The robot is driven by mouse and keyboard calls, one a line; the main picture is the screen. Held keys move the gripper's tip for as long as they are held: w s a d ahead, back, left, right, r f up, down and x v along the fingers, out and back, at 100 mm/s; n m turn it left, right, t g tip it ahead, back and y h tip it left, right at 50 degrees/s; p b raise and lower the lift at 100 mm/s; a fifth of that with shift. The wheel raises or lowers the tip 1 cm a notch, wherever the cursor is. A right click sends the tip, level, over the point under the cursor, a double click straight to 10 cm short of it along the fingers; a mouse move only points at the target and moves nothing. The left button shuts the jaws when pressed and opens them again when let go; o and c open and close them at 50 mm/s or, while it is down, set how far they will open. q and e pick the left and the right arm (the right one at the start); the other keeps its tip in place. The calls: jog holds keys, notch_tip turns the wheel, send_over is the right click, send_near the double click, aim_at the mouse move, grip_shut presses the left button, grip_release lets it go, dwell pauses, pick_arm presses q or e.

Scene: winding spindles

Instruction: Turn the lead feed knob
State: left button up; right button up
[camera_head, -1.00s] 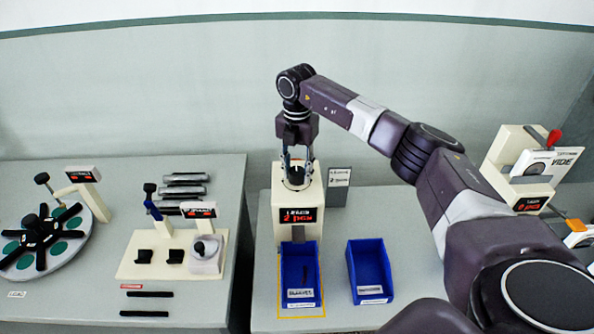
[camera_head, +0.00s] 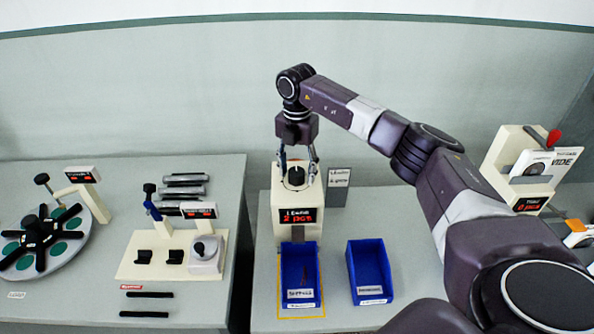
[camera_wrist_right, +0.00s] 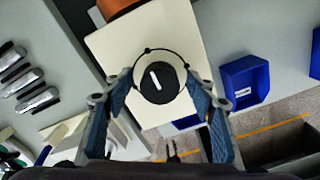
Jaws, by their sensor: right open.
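The lead feed knob (camera_wrist_right: 158,83) is a round black knob with a white pointer line. It sits on top of a cream machine (camera_head: 297,228) with a red-digit display (camera_head: 297,215). In the head view the knob (camera_head: 296,176) shows below my right gripper (camera_head: 297,165). In the right wrist view my right gripper (camera_wrist_right: 160,120) is open, its blue-padded fingers to the left and right of the knob with gaps on both sides. The pointer tilts up and slightly left there. My left gripper is not in view.
A blue bin (camera_head: 301,256) stands in front of the machine, inside a yellow outline. A second blue bin (camera_head: 370,265) stands to its right. A small sign (camera_head: 339,178) is behind the machine on the right. Another bench (camera_head: 100,270) with fixtures is at the left.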

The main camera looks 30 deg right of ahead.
aim_at(297, 170)
notch_tip(297, 170, up, 12)
dwell(0.4)
dwell(0.5)
